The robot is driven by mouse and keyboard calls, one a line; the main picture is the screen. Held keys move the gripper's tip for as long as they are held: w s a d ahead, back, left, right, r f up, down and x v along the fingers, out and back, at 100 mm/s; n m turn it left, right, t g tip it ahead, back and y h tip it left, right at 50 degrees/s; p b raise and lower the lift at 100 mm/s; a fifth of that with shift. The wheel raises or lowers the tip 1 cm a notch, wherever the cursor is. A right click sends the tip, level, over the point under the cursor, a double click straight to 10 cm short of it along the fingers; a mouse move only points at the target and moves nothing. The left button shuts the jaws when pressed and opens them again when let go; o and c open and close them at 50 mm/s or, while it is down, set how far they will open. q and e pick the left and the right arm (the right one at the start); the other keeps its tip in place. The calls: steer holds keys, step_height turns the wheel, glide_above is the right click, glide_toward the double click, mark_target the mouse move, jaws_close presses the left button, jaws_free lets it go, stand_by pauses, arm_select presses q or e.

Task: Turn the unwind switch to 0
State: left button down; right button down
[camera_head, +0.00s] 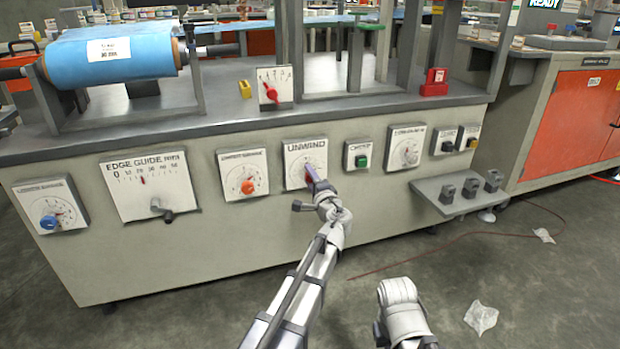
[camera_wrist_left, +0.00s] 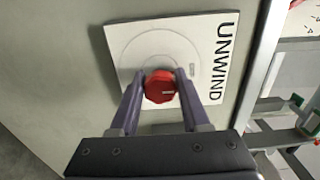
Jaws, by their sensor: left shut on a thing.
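The unwind switch is a white plate (camera_head: 293,154) labelled UNWIND on the front of the machine. It fills the middle of the left wrist view (camera_wrist_left: 207,40), with a red knob (camera_wrist_left: 158,88) at its centre. A pale mark on the knob lies on its right side there, toward the label. My left gripper (camera_head: 312,177) reaches the plate from the front. In the left wrist view its two purple fingers (camera_wrist_left: 160,80) are closed on opposite sides of the knob. In the head view the fingers mostly hide the knob. The dial markings are too small to read. My right gripper is not seen.
An orange knob dial (camera_head: 243,174) is on the left of the switch, and a green button (camera_head: 361,158) is on its right. The edge guide panel (camera_head: 148,186) is farther left. A small shelf (camera_head: 460,196) juts out at right. Floor in front is mostly clear.

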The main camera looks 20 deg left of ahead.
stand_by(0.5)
arm_select(q)
steer(key=shift+c, duration=1.9)
jaws_free()
steer(key=v, duration=0.7)
steer(key=shift+s+d, duration=0.25)
steer(key=shift+s, duration=0.1)
